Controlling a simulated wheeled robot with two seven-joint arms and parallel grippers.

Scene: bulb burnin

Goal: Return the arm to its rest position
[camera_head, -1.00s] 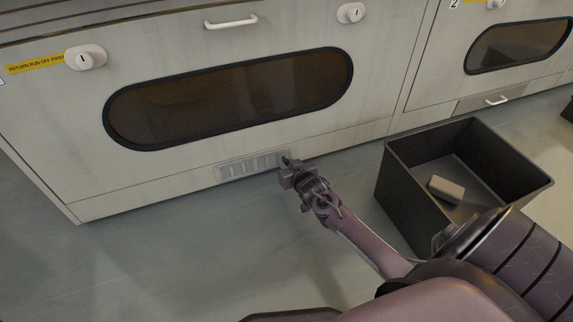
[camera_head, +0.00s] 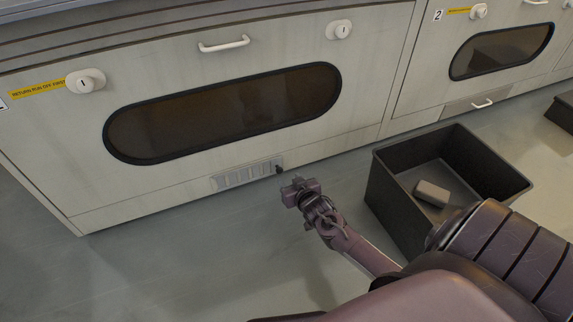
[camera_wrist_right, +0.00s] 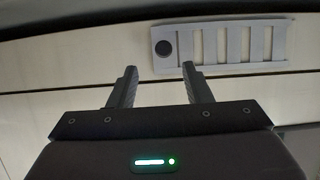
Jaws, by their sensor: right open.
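My right gripper (camera_head: 297,184) is open and empty in the head view, just in front of the lower cabinet front. In the right wrist view its two fingers (camera_wrist_right: 158,88) stand apart with nothing between them. Ahead of them is a pale slotted panel (camera_wrist_right: 232,44) with a dark round knob (camera_wrist_right: 163,47) at its left end. In the head view this slotted panel (camera_head: 246,175) sits low on the cabinet, with the dark knob (camera_head: 279,169) at its right end. The gripper is apart from the knob. My left gripper is not in view.
A dark open bin (camera_head: 384,205) stands on the floor right of my right arm, with a grey block (camera_head: 432,193) inside. The cabinet (camera_head: 370,60) has a long dark window (camera_head: 225,112), a white handle (camera_head: 223,45) and round knobs. The floor (camera_head: 190,265) at left is clear.

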